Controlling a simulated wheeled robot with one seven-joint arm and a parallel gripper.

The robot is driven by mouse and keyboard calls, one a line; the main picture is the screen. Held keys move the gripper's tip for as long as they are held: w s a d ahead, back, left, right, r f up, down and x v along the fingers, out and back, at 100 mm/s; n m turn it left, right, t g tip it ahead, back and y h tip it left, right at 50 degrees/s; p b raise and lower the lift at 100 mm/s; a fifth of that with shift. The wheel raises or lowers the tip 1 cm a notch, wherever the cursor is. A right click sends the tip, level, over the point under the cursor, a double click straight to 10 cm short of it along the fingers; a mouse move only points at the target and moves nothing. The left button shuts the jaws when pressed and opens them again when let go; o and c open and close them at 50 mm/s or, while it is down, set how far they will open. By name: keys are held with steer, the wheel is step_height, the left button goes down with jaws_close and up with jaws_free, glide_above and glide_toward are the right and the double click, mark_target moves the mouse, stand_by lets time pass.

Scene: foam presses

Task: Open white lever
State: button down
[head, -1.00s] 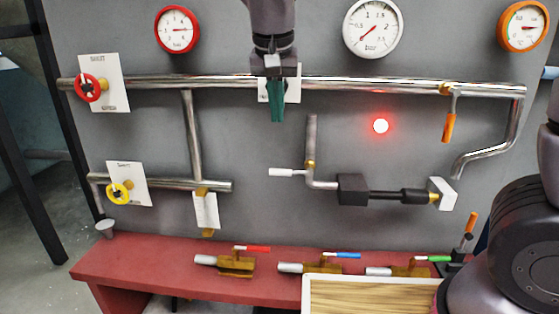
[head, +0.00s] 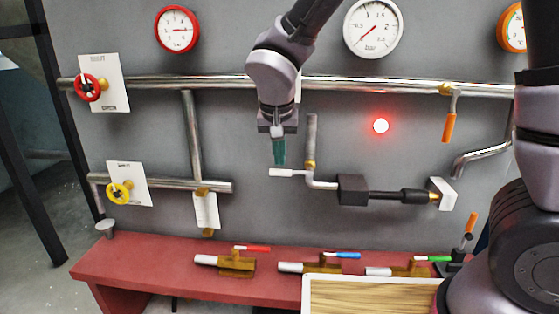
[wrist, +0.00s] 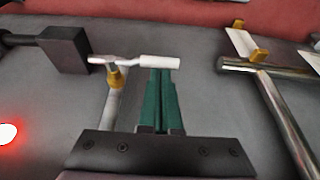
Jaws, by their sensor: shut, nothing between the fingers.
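The white lever (head: 286,173) sticks out to the left from a brass fitting on a thin vertical pipe on the grey panel. It lies about level. In the wrist view the white lever (wrist: 154,62) crosses just beyond my fingertips. My gripper (head: 279,163) has green fingers pointing down, with the tips just above the lever's left end. In the wrist view my gripper (wrist: 160,74) is shut and empty, its tips close to the lever. I cannot tell whether they touch it.
A dark block (head: 352,190) and black pipe lie right of the lever. An orange lever (head: 449,127) hangs at right. Red (head: 87,87) and yellow (head: 119,192) handwheels are at left. A red bench (head: 150,262) holds several valves below. A red light (head: 381,126) glows.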

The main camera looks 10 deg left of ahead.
mark_target(277, 174)
steer(key=shift+x, duration=0.75)
steer(key=shift+s, duration=0.1)
steer(key=shift+a+f+h, duration=0.15)
steer(key=shift+f+h, duration=0.1)
steer(key=shift+h, duration=0.05)
steer(key=shift+a+f+h, duration=0.1)
steer(key=shift+f+h, duration=0.1)
steer(key=shift+h, duration=0.1)
steer(key=shift+a+f+n+h, duration=0.15)
steer(key=shift+f+n+h, duration=0.05)
steer(key=shift+f+h, duration=0.3)
steer(key=shift+a+f+n+h, duration=0.2)
steer(key=shift+f+h, duration=0.2)
steer(key=shift+h, duration=0.2)
steer(key=d+f+n+t+h, duration=0.1)
steer(key=d+f+n+h, duration=0.2)
steer(key=f+h, duration=0.5)
steer(key=shift+d+f+t+h, duration=0.4)
steer(key=shift+d+h, duration=0.5)
steer(key=shift+h, duration=1.3)
